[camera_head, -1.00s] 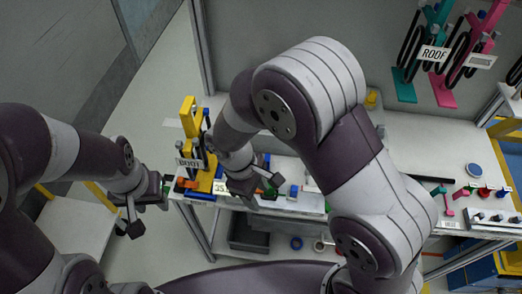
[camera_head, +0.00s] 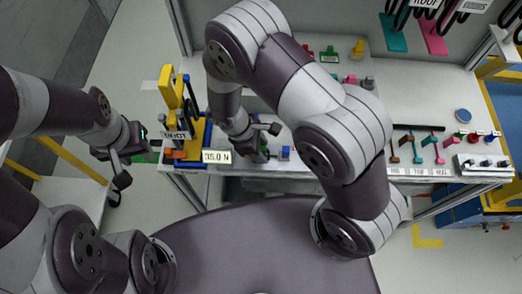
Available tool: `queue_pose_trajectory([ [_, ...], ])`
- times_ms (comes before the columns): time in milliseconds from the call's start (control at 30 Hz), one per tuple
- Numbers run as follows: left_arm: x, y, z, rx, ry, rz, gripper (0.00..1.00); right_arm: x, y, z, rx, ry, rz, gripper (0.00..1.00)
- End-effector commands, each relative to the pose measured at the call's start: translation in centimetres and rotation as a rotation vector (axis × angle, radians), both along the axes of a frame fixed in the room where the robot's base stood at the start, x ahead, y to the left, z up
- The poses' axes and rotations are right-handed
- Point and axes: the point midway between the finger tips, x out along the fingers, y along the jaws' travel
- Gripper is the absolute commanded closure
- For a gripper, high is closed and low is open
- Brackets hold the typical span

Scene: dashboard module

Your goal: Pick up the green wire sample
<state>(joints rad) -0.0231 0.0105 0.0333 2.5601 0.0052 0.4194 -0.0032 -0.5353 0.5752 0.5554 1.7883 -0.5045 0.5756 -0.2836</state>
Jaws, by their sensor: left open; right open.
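A green strip (camera_head: 147,157) shows just right of my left gripper, at the left end of the bench; I cannot tell whether it is the green wire sample. My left gripper (camera_head: 134,160) is open and appears empty beside it, left of the yellow and blue test stand (camera_head: 171,92). My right gripper (camera_head: 268,141) is open over the front of the bench. A small green part (camera_head: 266,152) shows beside its fingers, partly hidden by them. I cannot tell whether it touches them.
A display reading about 15.0 N (camera_head: 217,156) sits at the stand's base. Green clips (camera_head: 330,55) lie at the back of the bench (camera_head: 420,90). Small coloured parts (camera_head: 419,150) and a block with knobs (camera_head: 483,165) are at the right. My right arm hides the middle.

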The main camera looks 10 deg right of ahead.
Motion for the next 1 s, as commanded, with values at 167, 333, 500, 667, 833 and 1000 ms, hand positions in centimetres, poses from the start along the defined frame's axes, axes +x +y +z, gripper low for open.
queue_pose_trajectory([
  [167,0.0,0.0,0.0,0.000,0.000,0.000,0.57,-0.1,-0.3,-0.8,0.002,-0.001,-0.001,0.51],
  [333,0.0,0.0,0.0,0.000,0.000,0.000,0.57,-0.1,-0.3,-0.7,0.002,-0.001,-0.001,0.71],
  [500,0.0,0.0,0.0,0.000,0.000,0.000,0.57,-0.1,-0.3,-0.7,0.002,-0.001,-0.001,1.00],
  [667,0.0,0.0,0.0,0.000,0.000,0.000,0.57,-0.1,-0.3,-0.7,0.002,-0.001,-0.002,1.00],
  [833,0.0,0.0,0.0,0.000,0.000,0.000,0.57,0.1,-0.2,1.2,0.003,-0.005,0.000,1.00],
  [1000,0.0,0.0,-0.1,0.000,0.000,0.000,0.57,0.0,-0.2,5.5,0.003,-0.006,-0.002,1.00],
])
